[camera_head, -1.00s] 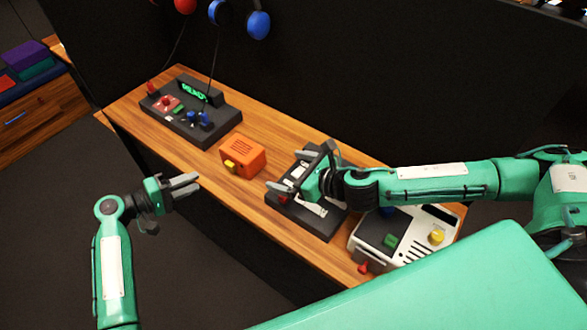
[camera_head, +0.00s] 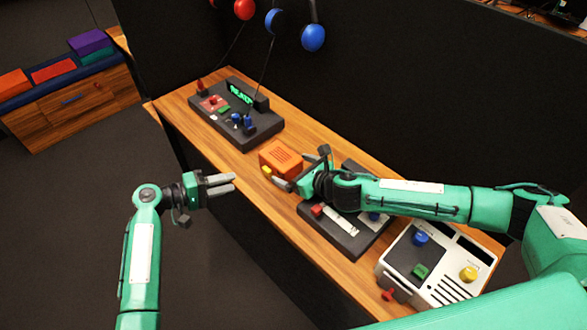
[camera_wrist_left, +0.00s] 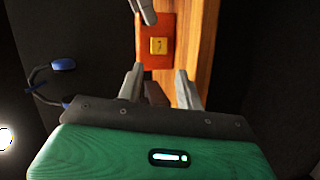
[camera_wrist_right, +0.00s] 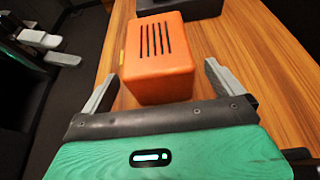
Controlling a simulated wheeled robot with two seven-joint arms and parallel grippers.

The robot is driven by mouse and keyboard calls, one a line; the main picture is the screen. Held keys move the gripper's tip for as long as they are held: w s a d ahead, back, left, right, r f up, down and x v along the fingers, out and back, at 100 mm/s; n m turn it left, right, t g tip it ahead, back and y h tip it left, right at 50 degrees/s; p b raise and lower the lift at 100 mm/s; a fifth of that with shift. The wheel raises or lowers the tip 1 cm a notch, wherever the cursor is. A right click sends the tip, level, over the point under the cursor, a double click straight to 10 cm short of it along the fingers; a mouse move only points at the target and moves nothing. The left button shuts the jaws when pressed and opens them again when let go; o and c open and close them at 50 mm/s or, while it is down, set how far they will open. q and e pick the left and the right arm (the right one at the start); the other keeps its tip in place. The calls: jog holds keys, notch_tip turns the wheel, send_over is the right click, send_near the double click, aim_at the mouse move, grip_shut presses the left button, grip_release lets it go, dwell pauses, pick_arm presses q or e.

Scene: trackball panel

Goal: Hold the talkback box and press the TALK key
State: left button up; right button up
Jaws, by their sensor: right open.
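The orange talkback box (camera_head: 281,158) sits on the wooden bench, slots on its top. Its yellow TALK key (camera_head: 267,170) is on the side facing my left gripper; it shows squarely in the left wrist view (camera_wrist_left: 159,46). My right gripper (camera_head: 303,168) is open at the box's right end. In the right wrist view, the near end of the box (camera_wrist_right: 158,60) lies between the spread fingers, with gaps on both sides. My left gripper (camera_head: 234,184) is open and empty in the air off the bench's front edge, apart from the box and facing the key side.
A dark panel (camera_head: 262,135) with a green display stands left of the box. Another dark panel (camera_head: 345,238) lies under my right arm, and a white console (camera_head: 462,262) is at the right. Headphones (camera_head: 313,38) hang on the black wall.

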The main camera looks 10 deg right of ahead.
jog(key=shift+w+a+f, duration=0.1)
jog(key=shift+w+a, duration=0.05)
jog(key=shift+w, duration=0.05)
pick_arm(q)
jog(key=shift+c, duration=0.3)
pick_arm(e)
jog(key=c, duration=1.1)
pick_arm(q)
grip_shut()
pick_arm(e)
jog(key=shift+c, duration=0.2)
dwell(0.4)
